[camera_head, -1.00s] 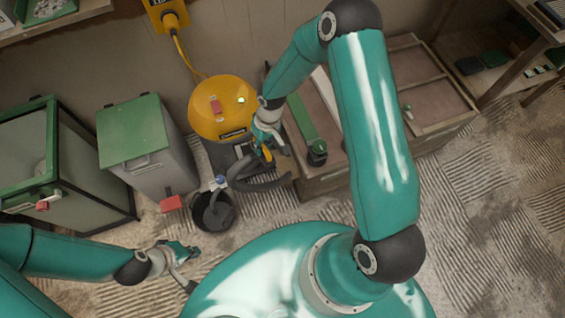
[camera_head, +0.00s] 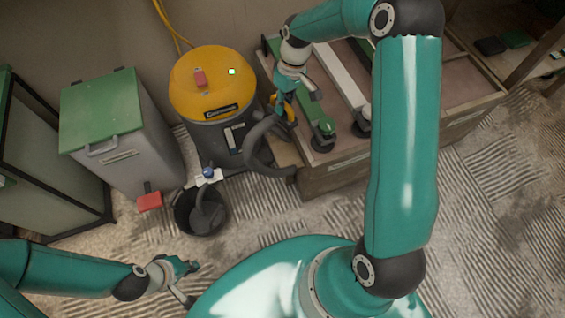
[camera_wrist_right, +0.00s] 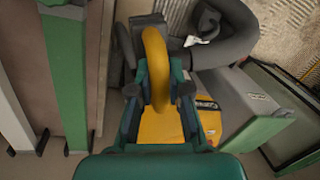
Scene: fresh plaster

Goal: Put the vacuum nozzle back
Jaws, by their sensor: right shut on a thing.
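My right gripper (camera_head: 287,103) is shut on the yellow looped handle (camera_wrist_right: 155,65) of the vacuum nozzle. In the wrist view the loop stands between its two fingers (camera_wrist_right: 157,92), with dark grey nozzle parts behind it. The thick grey hose (camera_head: 258,150) bends down from the held handle, beside the vacuum; it also shows in the wrist view (camera_wrist_right: 230,40). The vacuum (camera_head: 215,90) has a yellow lid and dark body, and stands left of my right gripper. My left gripper (camera_head: 186,280) is empty and looks open, low at left near the floor.
A low wooden bed (camera_head: 330,177) with green and white long tools (camera_head: 312,108) lies right of the vacuum. A black bucket (camera_head: 202,212) stands in front of it. A grey bin with green lid (camera_head: 100,112) stands left. Patterned floor (camera_head: 500,215) is free at right.

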